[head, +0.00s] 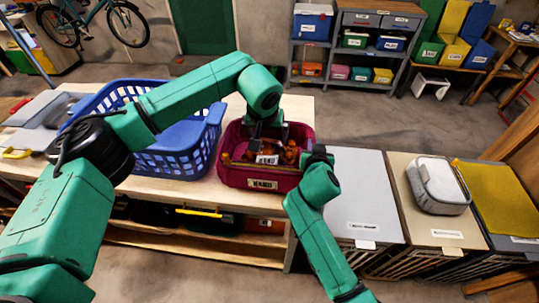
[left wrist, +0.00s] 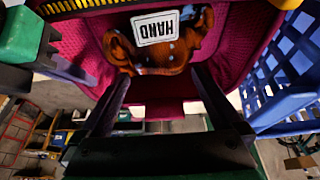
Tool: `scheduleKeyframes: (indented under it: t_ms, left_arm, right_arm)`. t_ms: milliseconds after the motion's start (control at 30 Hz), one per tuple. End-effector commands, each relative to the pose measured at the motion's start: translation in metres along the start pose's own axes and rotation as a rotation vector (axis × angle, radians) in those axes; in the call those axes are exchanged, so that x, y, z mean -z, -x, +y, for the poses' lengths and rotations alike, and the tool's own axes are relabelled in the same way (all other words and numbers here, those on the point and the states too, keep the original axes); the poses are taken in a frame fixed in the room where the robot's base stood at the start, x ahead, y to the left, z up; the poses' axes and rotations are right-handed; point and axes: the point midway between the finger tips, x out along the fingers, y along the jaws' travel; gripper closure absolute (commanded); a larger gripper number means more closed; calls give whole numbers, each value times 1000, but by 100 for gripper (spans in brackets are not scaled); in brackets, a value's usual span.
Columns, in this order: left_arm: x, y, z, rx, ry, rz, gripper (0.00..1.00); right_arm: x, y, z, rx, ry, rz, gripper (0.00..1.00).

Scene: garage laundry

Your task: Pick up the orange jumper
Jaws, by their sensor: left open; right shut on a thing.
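The orange jumper (head: 290,153) lies crumpled inside a magenta basket (head: 262,178) with a "HAND" label on its front. A white "HAND" tag shows on the jumper (left wrist: 150,58) in the left wrist view. My left gripper (head: 268,134) points down into the basket from above. Its two dark fingers (left wrist: 160,80) are apart with nothing seen held between them, close to the jumper. My right gripper (head: 316,158) is at the basket's right rim and appears shut on it. The exact contact is hidden.
A blue laundry basket (head: 172,163) stands left of the magenta basket on the wooden bench (head: 160,200). Lidded hampers, grey (head: 360,190) and beige (head: 425,225), stand to the right.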

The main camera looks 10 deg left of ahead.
Motion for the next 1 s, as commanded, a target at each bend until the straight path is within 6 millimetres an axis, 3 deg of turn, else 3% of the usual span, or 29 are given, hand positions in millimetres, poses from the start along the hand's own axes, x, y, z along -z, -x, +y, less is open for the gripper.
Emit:
scheduleKeyframes:
  t_ms: [200, 433, 700, 1000]
  left_arm:
    - [3, -40, 0, 0, 2, -2, 0]
    - [3, -43, 0, 1, 1, -1, 0]
    - [3, -42, 0, 1, 2, -1, 100]
    - [6, -38, 0, -1, 3, 3, 100]
  right_arm:
    - [0, 0, 0, 0, 0, 0, 100]
    - [0, 0, 0, 0, 0, 0, 100]
    - [0, 0, 0, 0, 0, 0, 100]
    - [0, 0, 0, 0, 0, 0, 100]
